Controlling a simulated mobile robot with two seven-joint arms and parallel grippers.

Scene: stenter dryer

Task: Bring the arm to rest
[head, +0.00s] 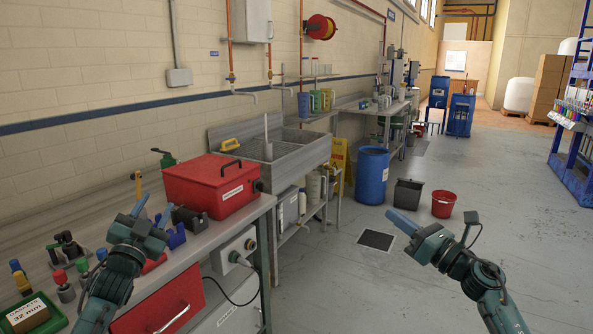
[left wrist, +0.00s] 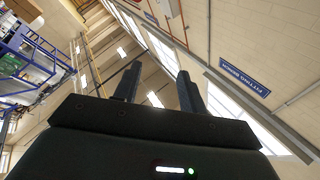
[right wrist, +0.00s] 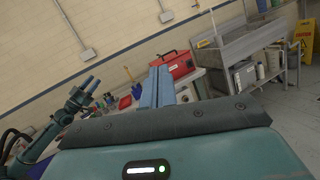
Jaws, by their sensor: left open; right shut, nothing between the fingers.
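My left gripper (head: 150,212) is raised over the front of the workbench (head: 190,252), left of the red box (head: 212,185) in the head view. Its fingers are apart and empty, and they also show in the left wrist view (left wrist: 157,82) against the wall and ceiling. My right gripper (head: 403,222) is held over open floor to the right of the bench. Its blue fingers are together with nothing between them, as the right wrist view (right wrist: 160,86) also shows. Both grippers are apart from the things around them.
Small tools and a green tray (head: 50,322) are on the bench. A steel sink (head: 285,155) stands beyond the red box. A blue drum (head: 371,176), a dark bin (head: 408,194), a red bucket (head: 443,204) and a floor drain (head: 376,240) are on the floor.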

